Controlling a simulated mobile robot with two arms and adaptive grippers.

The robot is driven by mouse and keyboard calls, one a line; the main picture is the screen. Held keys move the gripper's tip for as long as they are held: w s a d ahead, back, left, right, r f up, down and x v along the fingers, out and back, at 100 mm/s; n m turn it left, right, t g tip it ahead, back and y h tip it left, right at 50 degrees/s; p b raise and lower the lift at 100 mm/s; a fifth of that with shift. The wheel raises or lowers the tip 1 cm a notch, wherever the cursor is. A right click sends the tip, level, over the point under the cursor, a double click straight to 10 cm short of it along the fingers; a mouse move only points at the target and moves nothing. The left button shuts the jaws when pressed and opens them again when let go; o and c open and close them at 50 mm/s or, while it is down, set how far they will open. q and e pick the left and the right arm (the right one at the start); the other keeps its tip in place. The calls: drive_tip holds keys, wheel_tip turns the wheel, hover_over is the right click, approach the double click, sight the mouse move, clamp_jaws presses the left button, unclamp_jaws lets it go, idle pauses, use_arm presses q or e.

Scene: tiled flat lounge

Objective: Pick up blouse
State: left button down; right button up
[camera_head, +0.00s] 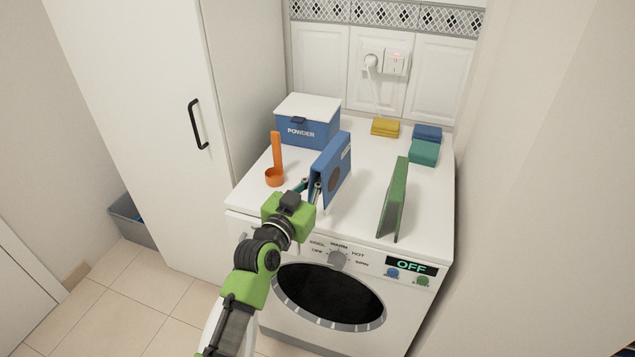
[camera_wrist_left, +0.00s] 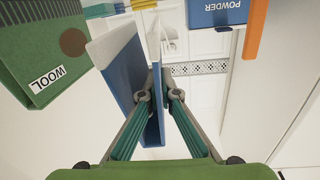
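A blue folded piece (camera_head: 337,168) with a dark round spot stands upright near the middle of the washing machine's top. Its label is too small to read, so I cannot confirm that it is the blouse. It also shows in the left wrist view (camera_wrist_left: 122,68) as two panels in a V. My left gripper (camera_head: 309,187) is at its near left edge. In the left wrist view my left gripper (camera_wrist_left: 158,96) has one blue panel between its fingertips and looks shut on it. No other blouse shows. My right gripper is not in view.
A green folded piece labelled WOOL (camera_head: 394,200) stands to the right on the washing machine's top (camera_head: 365,222). An orange scoop (camera_head: 276,165) and a blue POWDER box (camera_head: 307,126) are at the left. Yellow (camera_head: 385,127), blue (camera_head: 427,132) and teal (camera_head: 423,153) blocks lie at the back.

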use_arm(q)
drive_tip(key=s+r+p, duration=0.5)
drive_tip(key=s+r, duration=0.7)
drive_tip(key=shift+d+r, duration=0.35)
drive_tip(key=shift+d, duration=0.1)
